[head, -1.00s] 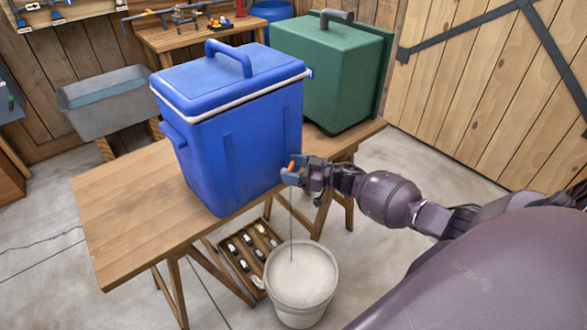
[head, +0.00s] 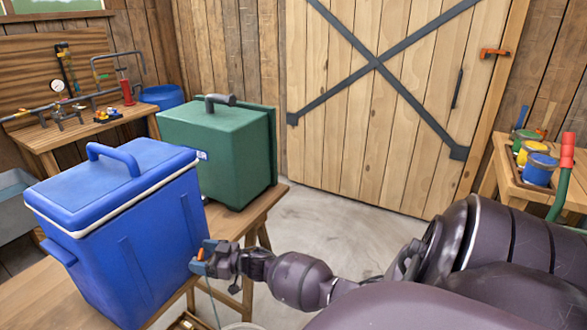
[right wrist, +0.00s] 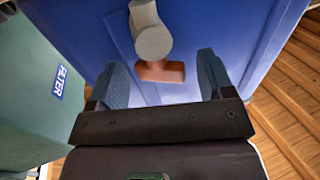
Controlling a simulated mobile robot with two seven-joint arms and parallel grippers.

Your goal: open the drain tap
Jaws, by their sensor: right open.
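The blue cooler (head: 120,235) stands on the wooden table, lid on. Its drain tap is low on the right side. In the right wrist view the tap's grey body (right wrist: 151,38) and orange-brown handle (right wrist: 160,71) sit between the fingers. My right gripper (head: 204,258) is at the tap with jaws open, one finger on each side of the handle; it also shows in the right wrist view (right wrist: 164,80). The orange handle (head: 200,254) shows small in the head view. A thin grey line (head: 213,305) runs down below the tap. My left gripper is not visible.
A green box (head: 220,150), labelled FILTER in the wrist view, stands behind the cooler. The wooden table (head: 265,205) ends close to my right arm. A bucket rim (head: 242,326) barely shows at the bottom. Paint cans (head: 540,168) stand at right. Floor before the door is clear.

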